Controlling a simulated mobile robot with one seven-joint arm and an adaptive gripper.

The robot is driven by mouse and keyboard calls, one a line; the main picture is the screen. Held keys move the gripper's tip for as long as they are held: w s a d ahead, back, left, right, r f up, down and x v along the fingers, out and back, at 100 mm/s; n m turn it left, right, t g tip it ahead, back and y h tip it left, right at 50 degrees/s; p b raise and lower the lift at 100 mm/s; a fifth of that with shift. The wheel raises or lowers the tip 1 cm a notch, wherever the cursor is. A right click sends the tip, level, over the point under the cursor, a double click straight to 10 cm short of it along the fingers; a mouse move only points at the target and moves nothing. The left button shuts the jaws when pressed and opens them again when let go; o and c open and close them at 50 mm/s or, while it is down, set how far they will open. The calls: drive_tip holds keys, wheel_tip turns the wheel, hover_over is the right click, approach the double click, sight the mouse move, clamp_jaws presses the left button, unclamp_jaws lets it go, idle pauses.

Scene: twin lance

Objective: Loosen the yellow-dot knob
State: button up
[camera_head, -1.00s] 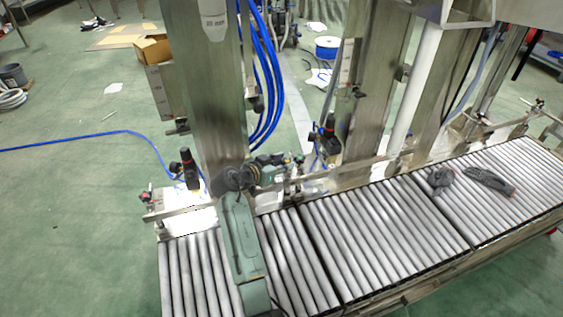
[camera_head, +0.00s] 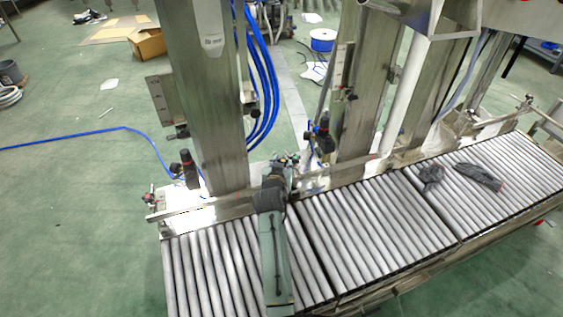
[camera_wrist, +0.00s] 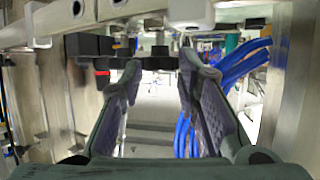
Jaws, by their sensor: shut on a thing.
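In the wrist view my gripper (camera_wrist: 160,64) has its two grey fingers on either side of a dark lobed knob (camera_wrist: 157,58). The fingertips are at the knob's left and right sides and hold it. No yellow dot shows on this knob, so I cannot tell its colour mark. My own forearm hides the fingertips and the knob there.
A roller conveyor (camera_head: 370,220) runs along the front, with dark gloves (camera_head: 478,177) lying on it. Steel columns (camera_head: 208,100) and blue hoses (camera_head: 266,90) stand behind the rail. Black fittings (camera_head: 187,168) rise from the rail; one with a red ring shows in the wrist view (camera_wrist: 101,62).

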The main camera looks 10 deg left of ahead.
idle(0.3)
drive_tip(key=o, duration=1.2)
drive_tip(key=shift+c, duration=0.2)
drive_tip(key=shift+s, duration=0.1)
drive_tip(key=v, duration=1.1)
drive_tip(key=shift+s+r, duration=0.25)
drive_tip(key=shift+s, duration=0.1)
